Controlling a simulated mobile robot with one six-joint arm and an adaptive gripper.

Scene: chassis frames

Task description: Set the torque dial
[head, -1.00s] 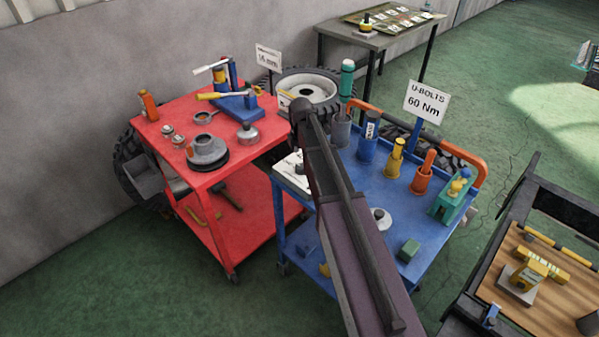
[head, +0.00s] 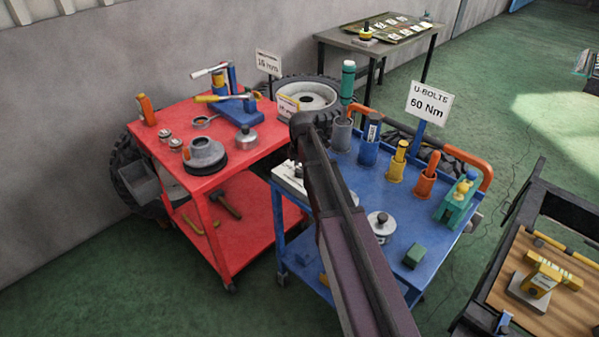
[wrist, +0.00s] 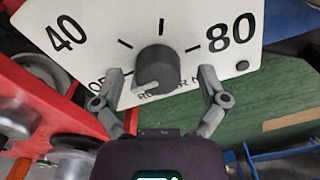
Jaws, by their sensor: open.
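The torque dial is a dark grey round knob (wrist: 156,68) on a white plate (wrist: 100,28) in the wrist view. The plate carries "40" at left, "80" at right and short tick marks between. A pale mark shows on the knob's lower part. My gripper (wrist: 162,76) is open, its two fingers to the left and right of the knob with gaps on both sides. Lettering along the plate's lower edge is partly hidden. In the head view the white plate (head: 289,180) is mostly behind my arm, and my gripper is hidden. A sign (head: 430,103) reads "U-BOLTS 60 Nm".
The blue cart (head: 392,194) holds several coloured tools in cups, a green block (head: 414,256) and a round silver piece (head: 381,223). The red cart (head: 257,153) stands close at left with several tools. A wooden-topped bench (head: 570,312) is at lower right.

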